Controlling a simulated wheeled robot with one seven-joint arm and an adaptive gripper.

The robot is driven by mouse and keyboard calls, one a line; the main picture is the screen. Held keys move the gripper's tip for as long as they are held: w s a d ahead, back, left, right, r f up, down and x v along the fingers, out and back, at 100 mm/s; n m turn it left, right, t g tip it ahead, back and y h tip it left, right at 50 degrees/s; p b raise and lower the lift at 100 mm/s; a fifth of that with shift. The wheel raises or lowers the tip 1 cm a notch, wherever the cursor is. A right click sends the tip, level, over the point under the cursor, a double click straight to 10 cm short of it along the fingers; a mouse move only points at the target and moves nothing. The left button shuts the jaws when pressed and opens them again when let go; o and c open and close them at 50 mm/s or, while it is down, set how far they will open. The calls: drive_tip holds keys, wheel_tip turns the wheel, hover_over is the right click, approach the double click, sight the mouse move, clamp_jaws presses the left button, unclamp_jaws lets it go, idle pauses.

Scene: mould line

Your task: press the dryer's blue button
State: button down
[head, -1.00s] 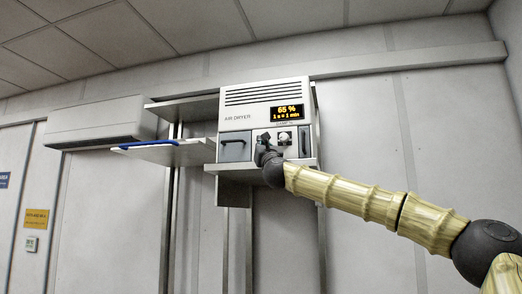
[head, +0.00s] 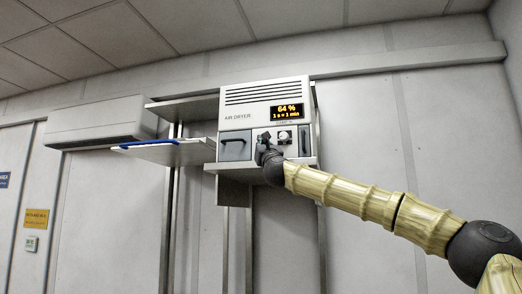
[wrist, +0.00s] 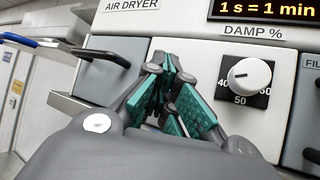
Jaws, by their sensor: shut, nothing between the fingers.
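The air dryer (head: 238,107) is a pale box on the wall with an orange-lit display (head: 286,111) reading 64 % and "1 s = 1 min". In the wrist view a white dial (wrist: 249,75) marked "DAMP %" sits on its front panel. My gripper (head: 264,141) is at the dryer's front, left of the dial; in the wrist view its green-padded fingers (wrist: 170,75) are together and empty, pointing at the panel. I see no blue button; the fingers cover the panel there. Whether they touch the panel I cannot tell.
A drawer or door with a dark handle (head: 235,146) is left of my gripper. A pale open flap or tray (head: 185,154) with a blue bar (head: 148,143) juts out at left. A shelf (head: 185,109) sits above it. The wall at right is clear behind my arm.

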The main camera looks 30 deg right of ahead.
drive_tip(key=shift+s+a+b, duration=0.3)
drive_tip(key=shift+a+b, duration=0.05)
drive_tip(key=shift+b, duration=0.25)
idle(0.3)
drive_tip(key=s+a+b, duration=0.4)
drive_tip(key=shift+a, duration=0.3)
idle(0.4)
drive_tip(key=shift+w, duration=0.1)
